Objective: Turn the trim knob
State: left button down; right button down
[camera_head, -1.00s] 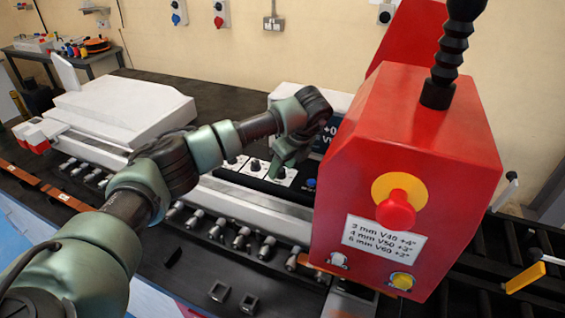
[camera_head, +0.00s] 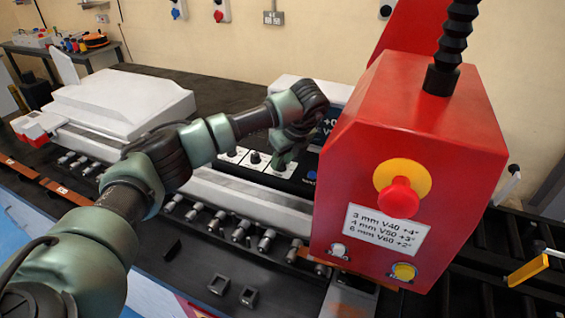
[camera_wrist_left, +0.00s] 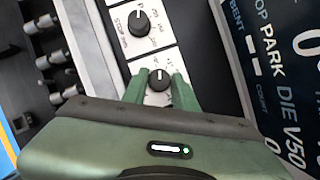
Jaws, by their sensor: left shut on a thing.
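My left gripper (camera_wrist_left: 159,88) reaches down to the white-plated control strip. Its two green fingers are shut on a black knob with a white pointer line (camera_wrist_left: 157,76), one finger on each side. The knob's label is mostly hidden, so I cannot read it. In the head view the left gripper (camera_head: 281,162) covers this knob. A second black knob (camera_wrist_left: 139,22), marked STOP mm, sits beside it, free. The dark display (camera_wrist_left: 285,75) reads "STOP PARK DIE V50", with larger figures cut off at the edge. My right gripper is not in view.
A red control box (camera_head: 400,150) with a red mushroom button (camera_head: 398,197) stands close right of the gripper. Its card (camera_head: 383,231) lists 3 mm V40 +4°, 4 mm V50 +3°, 6 mm V60 +2°. A blue button (camera_head: 311,175) lies near the fingers. Several metal pegs line the front.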

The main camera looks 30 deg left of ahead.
pick_arm(q)
jog(key=m+t+b, duration=0.1)
jog(key=m+b, duration=0.2)
jog(key=m+h+b, duration=0.1)
jog(key=m+b, duration=0.2)
jog(key=b, duration=0.1)
jog(key=shift+s+a+f+t+h, duration=0.1)
jog(key=shift+a+f+t+h, duration=0.1)
jog(key=shift+t+h, duration=0.15)
jog(key=m+h+b, duration=0.1)
jog(key=m+b, duration=0.1)
jog(key=shift+m+t, duration=0.3)
jog(key=shift+t, duration=0.05)
jog(key=shift+r+m+h+b, duration=0.1)
jog(key=shift+m+h+b, duration=0.35)
jog(key=shift+m, duration=0.55)
jog(key=m, duration=0.2)
jog(key=shift+s+a+r+m+h+b, duration=0.1)
jog(key=shift+m+h+b, duration=0.2)
jog(key=shift+h+b, duration=0.1)
jog(key=m+h, duration=0.1)
jog(key=m, duration=0.1)
jog(key=shift+a+m, duration=0.1)
jog(key=shift+m, duration=0.3)
jog(key=m+h+p, duration=0.1)
jog(key=m, duration=0.2)
jog(key=shift+r, duration=0.1)
jog(key=shift+a+m+g+h+p, duration=0.1)
jog(key=shift+m+g+h+p, duration=0.5)
jog(key=shift+m, duration=1.1)
